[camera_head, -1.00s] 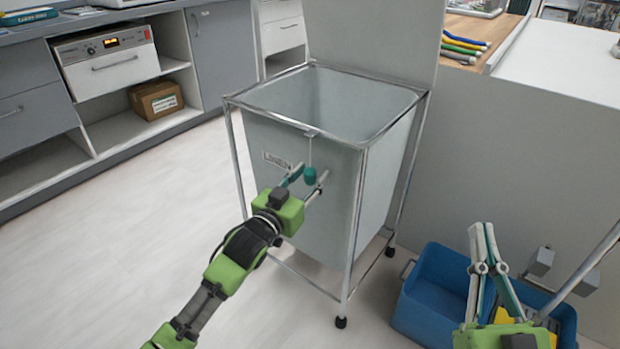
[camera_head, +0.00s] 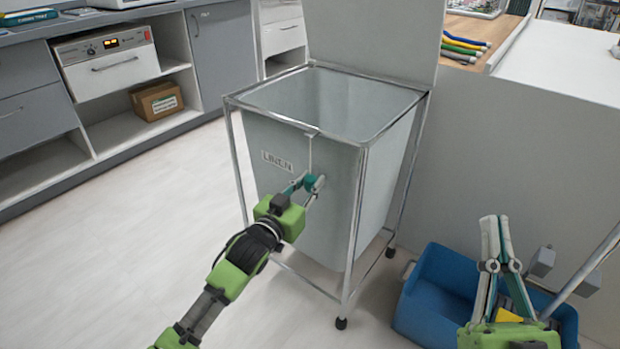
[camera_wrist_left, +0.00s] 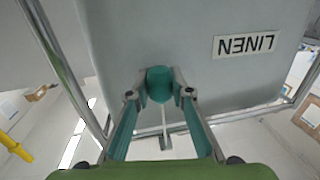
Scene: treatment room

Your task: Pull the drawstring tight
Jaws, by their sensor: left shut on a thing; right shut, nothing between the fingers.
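The linen bag (camera_head: 276,200) hangs in a metal frame on wheels, open at the top, with a "LINEN" label on its front. A white drawstring (camera_head: 310,152) hangs from a small bracket at the front rim and ends in a teal toggle (camera_head: 310,182). My left gripper (camera_head: 308,184) is shut on the toggle, in front of the bag. In the left wrist view the teal toggle (camera_wrist_left: 159,83) sits between both fingertips, with the cord (camera_wrist_left: 165,122) running from it. My right gripper (camera_head: 494,222) is shut and empty, pointing up at the lower right.
A blue bucket (camera_head: 440,288) with a grey handle and something yellow stands on the floor below my right gripper. A grey partition (camera_head: 500,165) is behind it. Grey cabinets (camera_head: 225,45) line the back left. The floor at left is clear.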

